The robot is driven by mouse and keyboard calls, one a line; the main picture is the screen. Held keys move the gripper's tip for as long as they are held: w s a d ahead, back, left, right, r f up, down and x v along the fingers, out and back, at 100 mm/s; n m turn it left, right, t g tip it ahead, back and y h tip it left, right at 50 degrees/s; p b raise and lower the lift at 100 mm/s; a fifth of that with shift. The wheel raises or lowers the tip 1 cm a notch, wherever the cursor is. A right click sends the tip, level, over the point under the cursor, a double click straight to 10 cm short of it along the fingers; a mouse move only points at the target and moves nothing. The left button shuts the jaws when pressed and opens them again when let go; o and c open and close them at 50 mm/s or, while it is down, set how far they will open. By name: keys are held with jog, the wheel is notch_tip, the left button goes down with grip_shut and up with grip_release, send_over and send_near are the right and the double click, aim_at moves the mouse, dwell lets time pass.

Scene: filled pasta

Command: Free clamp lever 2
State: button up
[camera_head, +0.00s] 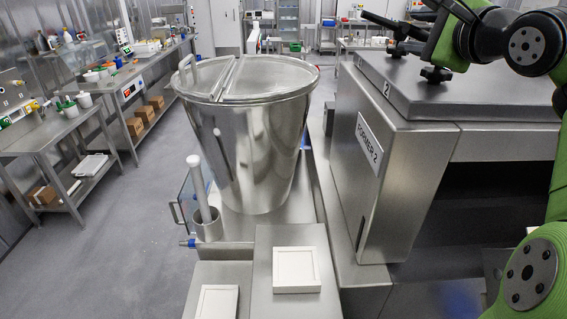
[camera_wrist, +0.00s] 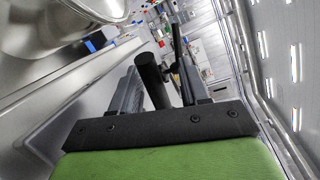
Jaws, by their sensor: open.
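My gripper (camera_wrist: 158,67) is open in the wrist view, with one grey finger on each side. A dark cylindrical handle (camera_wrist: 152,82) stands between the fingers, and a thin black rod with a knob (camera_wrist: 177,42) is beside the right finger. Whether either finger touches them is hard to tell. In the head view, black clamp parts (camera_head: 437,75) sit on the steel lid (camera_head: 480,90) marked 2, above the FORMER 2 housing (camera_head: 368,142). A black lever (camera_head: 382,20) shows behind them. My green arm overlaps this area and hides part of it; my fingertips cannot be made out there.
A large steel hopper (camera_head: 245,140) stands left of the former. A pestle-like rod in a steel cup (camera_head: 207,220) is at its foot. Two white square pads (camera_head: 296,270) lie on steel blocks in front. Benches line the left wall, with open floor between.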

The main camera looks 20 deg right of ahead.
jog(key=s+r+b, duration=0.2)
jog(key=s, duration=1)
jog(key=w+a+f+n+g+y, duration=0.1)
jog(key=w+a+f+n+g, duration=0.2)
jog(key=w+a+f+n, duration=0.55)
jog(key=a+f+n+g, duration=0.3)
jog(key=a+f, duration=0.9)
jog(key=a, duration=0.4)
jog(key=shift+s+n+g+h, duration=0.3)
jog(key=shift+n, duration=0.45)
